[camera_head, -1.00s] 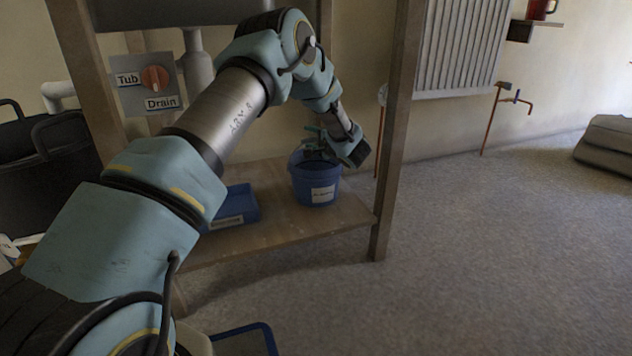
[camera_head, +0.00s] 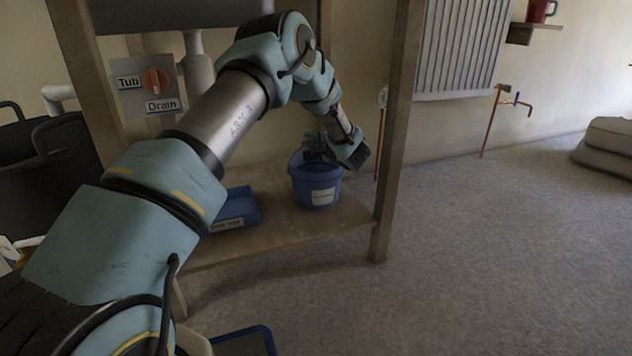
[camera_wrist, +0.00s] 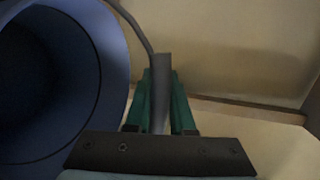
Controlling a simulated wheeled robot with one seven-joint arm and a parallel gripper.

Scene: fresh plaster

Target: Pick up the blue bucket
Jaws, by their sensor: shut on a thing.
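The blue bucket (camera_head: 316,189) with a white label stands upright on the low wooden shelf in the head view. The bucket's open top fills the left side of the wrist view (camera_wrist: 112,75). Its thin grey handle (camera_wrist: 137,25) curves from the top toward my gripper. My gripper (camera_wrist: 160,90) has its green fingers shut on a grey part of that handle, just beside the rim. In the head view my gripper (camera_head: 318,148) is at the bucket's top, partly hiding the far rim.
A blue tray (camera_head: 240,208) with a label sits left of the bucket on the shelf (camera_head: 285,235). A wooden post (camera_head: 392,130) stands close on the right. A Tub/Drain switch panel (camera_head: 148,85) is at the back left. The floor (camera_head: 480,250) at right is clear.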

